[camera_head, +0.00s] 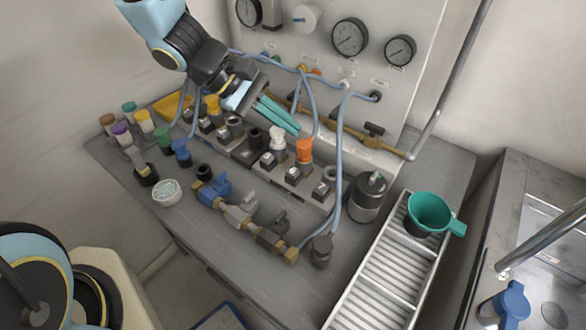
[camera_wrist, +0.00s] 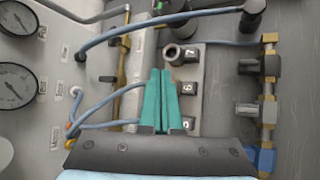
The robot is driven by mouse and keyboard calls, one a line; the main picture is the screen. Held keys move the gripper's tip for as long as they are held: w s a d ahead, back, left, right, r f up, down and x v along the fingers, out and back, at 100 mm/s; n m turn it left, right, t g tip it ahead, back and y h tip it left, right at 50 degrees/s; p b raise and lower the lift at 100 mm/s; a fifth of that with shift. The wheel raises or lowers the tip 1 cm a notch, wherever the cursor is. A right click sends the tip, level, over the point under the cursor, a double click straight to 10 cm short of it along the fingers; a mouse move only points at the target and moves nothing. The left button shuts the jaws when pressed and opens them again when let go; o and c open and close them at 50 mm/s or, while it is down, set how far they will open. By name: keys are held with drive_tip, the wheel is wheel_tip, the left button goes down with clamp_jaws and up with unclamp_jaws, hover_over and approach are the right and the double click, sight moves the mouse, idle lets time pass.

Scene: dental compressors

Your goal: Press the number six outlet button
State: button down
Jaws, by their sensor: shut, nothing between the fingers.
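In the wrist view the outlet block marked 6 (camera_wrist: 187,88) sits in a row on a grey manifold, between the block marked 7 (camera_wrist: 190,54) and a lower block whose number is hard to read. In the head view, the block beside the orange cap (camera_head: 304,151) appears to be the six (camera_head: 293,173); its digit is too small to read. My gripper (camera_head: 297,131) has its teal fingers together and empty, tips just above and behind the orange cap. In the wrist view the fingers (camera_wrist: 160,72) lie left of the 6, hiding the fitting beside it.
Blue hoses (camera_head: 339,150) loop from the gauge panel (camera_head: 325,70) around the row. A valve pipe (camera_head: 240,216) lies in front. A black canister (camera_head: 369,197) and a white rack (camera_head: 385,275) with a green funnel (camera_head: 430,210) stand to the right. Coloured bottles stand left.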

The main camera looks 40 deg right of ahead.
drive_tip(key=b, duration=0.6)
hover_over(299, 169)
drive_tip(key=w+a, duration=0.2)
wheel_tip(299, 169, down, 8)
drive_tip(key=shift+s+r, duration=0.1)
drive_tip(key=shift+s, duration=0.05)
drive_tip(key=shift+f+b, duration=0.4)
drive_tip(key=shift+f, duration=0.1)
drive_tip(key=shift+f, duration=0.15)
idle(1.0)
drive_tip(key=shift+f+b, duration=0.3)
drive_tip(key=shift+b, duration=0.35)
drive_tip(key=shift+f+b, duration=0.4)
drive_tip(key=shift+b, duration=0.1)
idle(0.4)
drive_tip(key=shift+r, duration=0.1)
idle(0.3)
drive_tip(key=shift+r+p, duration=0.55)
drive_tip(key=shift+r, duration=0.2)
